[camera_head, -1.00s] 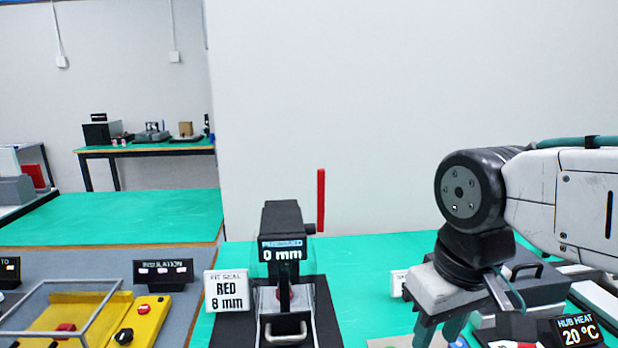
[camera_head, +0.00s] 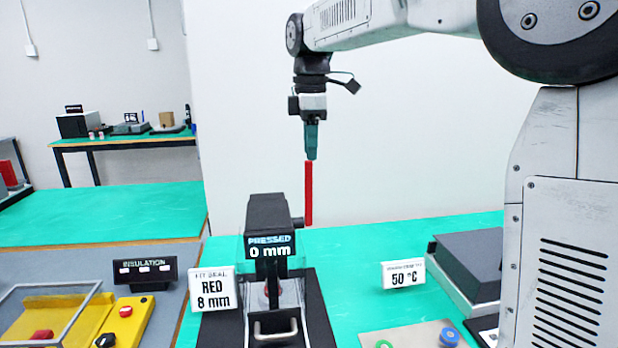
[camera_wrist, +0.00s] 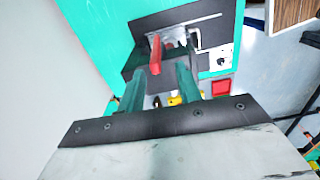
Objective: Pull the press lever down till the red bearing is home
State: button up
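The press (camera_head: 268,216) is a black stand on the green bench, with a display reading "PRESSED 0 mm". Its red lever (camera_head: 308,195) stands upright on the right side. My gripper (camera_head: 311,157) points down right above the lever's top end. In the wrist view the two green fingers (camera_wrist: 160,88) are spread apart, and the red lever (camera_wrist: 155,55) shows between and beyond them. I cannot tell whether they touch it. A small reddish part (camera_head: 267,291) shows dimly inside the press behind the clear guard; I cannot make out the bearing's seat.
A sign (camera_head: 211,290) reading "FIT SEAL RED 8 mm" stands left of the press. A "50 °C" sign (camera_head: 404,275) and a dark-topped box (camera_head: 470,262) stand to the right. A yellow station (camera_head: 125,318) is at lower left. The wall is behind the lever.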

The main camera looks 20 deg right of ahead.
aim_at(309, 194)
jog(key=shift+w+f, duration=0.15)
jog(key=shift+w, duration=0.25)
jog(key=shift+f, duration=0.35)
notch_tip(309, 194, down, 7)
jog(key=shift+r, duration=0.1)
grip_shut()
